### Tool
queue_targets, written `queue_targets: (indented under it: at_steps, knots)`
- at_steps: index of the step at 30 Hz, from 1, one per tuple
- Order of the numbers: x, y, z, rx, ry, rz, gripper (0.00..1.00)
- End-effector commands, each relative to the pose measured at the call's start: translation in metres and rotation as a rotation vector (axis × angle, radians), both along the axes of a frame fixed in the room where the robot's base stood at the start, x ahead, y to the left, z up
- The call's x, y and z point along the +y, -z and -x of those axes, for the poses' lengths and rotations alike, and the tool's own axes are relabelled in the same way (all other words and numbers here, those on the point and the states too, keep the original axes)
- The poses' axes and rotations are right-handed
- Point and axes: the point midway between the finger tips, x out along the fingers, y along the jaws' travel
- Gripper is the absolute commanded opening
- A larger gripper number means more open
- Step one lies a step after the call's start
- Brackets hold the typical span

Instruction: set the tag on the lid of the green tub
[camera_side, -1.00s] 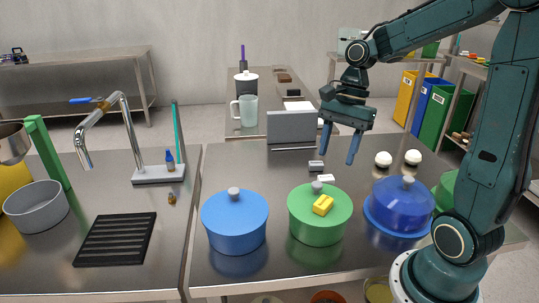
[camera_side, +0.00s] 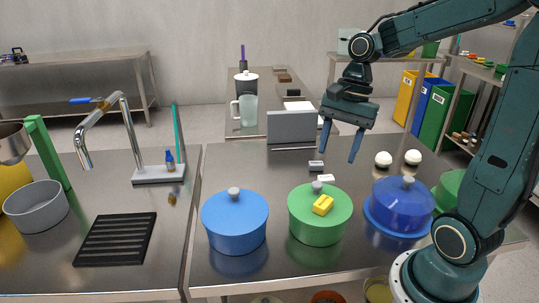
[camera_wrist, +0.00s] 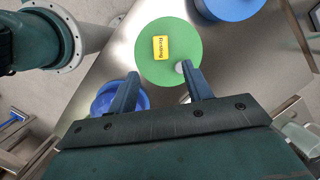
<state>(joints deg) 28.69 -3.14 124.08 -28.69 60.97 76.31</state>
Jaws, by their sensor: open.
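The green tub (camera_side: 319,226) stands on the steel counter with its lid on, between two blue pots. The yellow tag (camera_side: 322,205) lies on the green lid, to the front right of the grey knob (camera_side: 317,187). In the wrist view the tag (camera_wrist: 160,49) shows dark lettering and lies flat on the green lid (camera_wrist: 185,30), apart from the knob. My gripper (camera_side: 340,155) is open and empty, in the air behind and above the tub. In the wrist view its fingers (camera_wrist: 160,82) reach toward the lid's near edge, clear of the tag.
A light blue pot (camera_side: 235,222) stands left of the tub and a dark blue pot (camera_side: 400,207) stands right. Two white balls (camera_side: 398,158) lie at the back right. A grey box (camera_side: 292,127) stands behind.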

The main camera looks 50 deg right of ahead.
Motion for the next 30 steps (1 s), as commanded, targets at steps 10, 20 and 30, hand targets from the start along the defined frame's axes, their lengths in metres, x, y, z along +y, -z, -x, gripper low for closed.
queue_targets:
  at_steps: [10, 20, 30]
  knots:
    - [0.042, -0.027, 0.032, -0.249, -0.513, 0.194, 0.5]
    - [0.061, -0.041, 0.072, -0.458, -1.024, 0.424, 0.5]
    - [0.063, -0.043, 0.093, -0.546, -1.299, 0.568, 0.5]
